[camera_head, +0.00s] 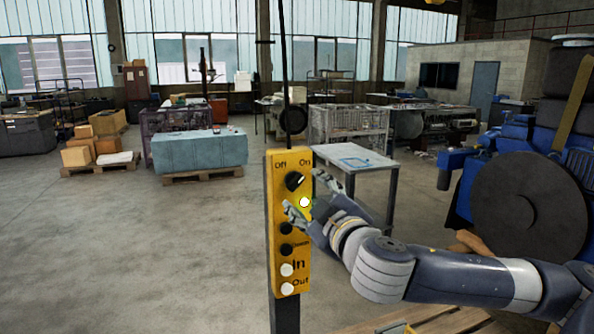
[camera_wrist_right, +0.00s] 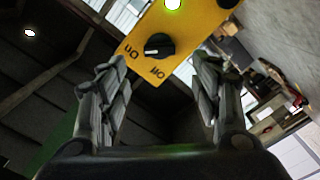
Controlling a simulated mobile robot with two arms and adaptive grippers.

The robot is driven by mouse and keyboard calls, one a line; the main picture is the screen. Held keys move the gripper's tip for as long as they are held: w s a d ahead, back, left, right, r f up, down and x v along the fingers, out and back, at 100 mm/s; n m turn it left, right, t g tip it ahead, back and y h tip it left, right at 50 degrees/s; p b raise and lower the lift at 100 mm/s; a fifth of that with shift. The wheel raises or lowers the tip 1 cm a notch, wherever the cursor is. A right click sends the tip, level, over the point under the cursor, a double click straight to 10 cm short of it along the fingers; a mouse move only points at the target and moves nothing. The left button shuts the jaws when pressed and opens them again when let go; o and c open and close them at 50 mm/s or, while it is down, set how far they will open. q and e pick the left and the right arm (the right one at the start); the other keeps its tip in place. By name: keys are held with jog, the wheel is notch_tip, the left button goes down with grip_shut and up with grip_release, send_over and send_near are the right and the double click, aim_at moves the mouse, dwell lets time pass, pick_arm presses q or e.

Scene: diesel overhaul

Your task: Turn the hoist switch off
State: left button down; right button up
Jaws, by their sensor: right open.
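The switch's white mark points toward On. My right gripper (camera_head: 303,192) comes in from the right, in front of the panel. In the right wrist view, my open right gripper (camera_wrist_right: 152,66) has one finger to each side of the switch (camera_wrist_right: 158,46), which lies beyond the fingertips. I see no contact. My left gripper is not in view.
A lit button (camera_head: 304,202) sits just below the switch, with black and white buttons further down. A blue engine (camera_head: 510,185) stands at right. A table (camera_head: 352,160) stands behind the panel.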

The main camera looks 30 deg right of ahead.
aim_at(295, 183)
jog(key=p+x, duration=0.2)
jog(key=x, duration=0.4)
jog(key=shift+w+d, duration=0.1)
jog(key=shift+w, duration=0.35)
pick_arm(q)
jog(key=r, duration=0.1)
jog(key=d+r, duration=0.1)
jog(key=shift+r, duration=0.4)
pick_arm(e)
jog(key=shift+w+d, duration=0.2)
jog(key=shift+w, duration=0.1)
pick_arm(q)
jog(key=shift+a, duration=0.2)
pick_arm(e)
jog(key=c, duration=1.1)
